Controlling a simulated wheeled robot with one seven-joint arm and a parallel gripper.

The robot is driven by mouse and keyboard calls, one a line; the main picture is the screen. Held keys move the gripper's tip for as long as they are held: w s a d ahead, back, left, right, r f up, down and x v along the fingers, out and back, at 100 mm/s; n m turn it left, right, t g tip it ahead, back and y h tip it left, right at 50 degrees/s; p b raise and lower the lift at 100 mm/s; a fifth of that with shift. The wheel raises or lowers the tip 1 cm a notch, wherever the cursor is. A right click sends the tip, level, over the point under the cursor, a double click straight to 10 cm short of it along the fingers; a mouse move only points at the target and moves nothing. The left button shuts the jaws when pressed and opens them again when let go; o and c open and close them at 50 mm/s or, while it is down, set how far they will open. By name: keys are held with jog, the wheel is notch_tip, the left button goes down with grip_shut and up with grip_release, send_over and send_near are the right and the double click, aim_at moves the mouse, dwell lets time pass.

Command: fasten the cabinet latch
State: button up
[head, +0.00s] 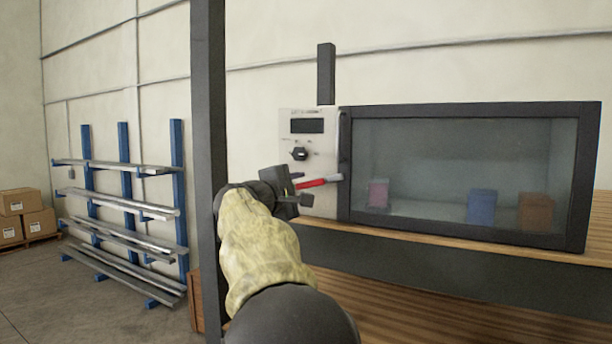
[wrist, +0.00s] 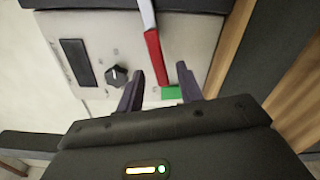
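The cabinet (head: 470,111) has a dark frame and a glass door. On its left is a pale control panel (head: 322,150). The latch lever has a red grip (head: 312,183) and a grey metal shank (head: 334,177); it lies close to level across the panel, its red end pointing left. In the wrist view, the red grip (wrist: 153,58) reaches between the fingertips of my gripper (wrist: 160,72). My gripper (head: 298,188) is open around the grip, with gaps on both sides. A green mark (wrist: 171,93) shows on the panel beside the grip's end, near the right finger.
A black knob (head: 299,154) and a dark display (head: 307,126) sit on the panel above the lever. Pink, blue (head: 482,206) and brown boxes stand behind the glass. A dark post (head: 207,120) rises left of my arm. A blue rack (head: 123,190) stands farther left.

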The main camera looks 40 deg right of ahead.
aim_at(305, 186)
jog(key=p+x, duration=0.1)
jog(key=x, duration=0.2)
jog(key=shift+w+d, duration=0.1)
jog(key=shift+d, duration=0.15)
jog(key=shift+c, duration=0.5)
grip_shut()
